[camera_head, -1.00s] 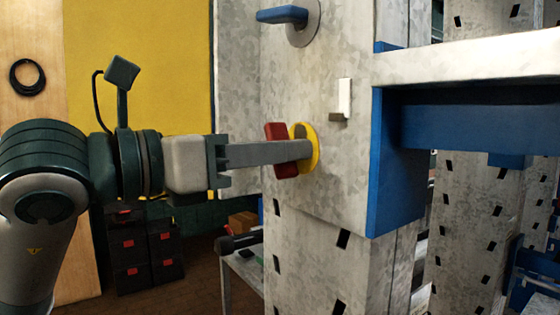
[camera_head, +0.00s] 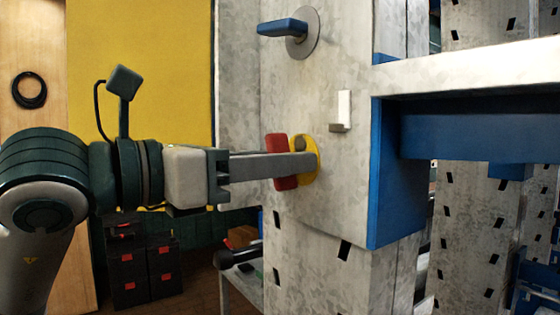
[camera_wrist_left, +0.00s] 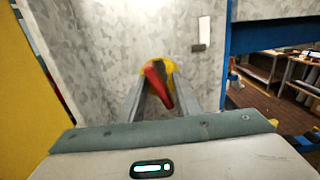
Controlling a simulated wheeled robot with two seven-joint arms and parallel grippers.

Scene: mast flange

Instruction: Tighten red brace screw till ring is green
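The red brace screw's handle (camera_head: 280,180) is a bar standing out from the grey metal post, slightly tilted in the head view. A yellow ring (camera_head: 314,153) lies behind it on the post. My left gripper (camera_head: 305,160) reaches in from the left, with its fingers on either side of the red handle. In the left wrist view the red handle (camera_wrist_left: 157,85) slants between the two spread fingers, with gaps visible beside it. The yellow ring (camera_wrist_left: 172,67) shows behind the fingertips. The left gripper looks open. My right gripper is not in view.
A blue lever on a round disc (camera_head: 287,27) sits above on the post. A small pale bracket (camera_head: 344,108) juts out up and right of the ring. A blue and white beam (camera_head: 470,125) extends right. Dark bins (camera_head: 143,265) stand at lower left.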

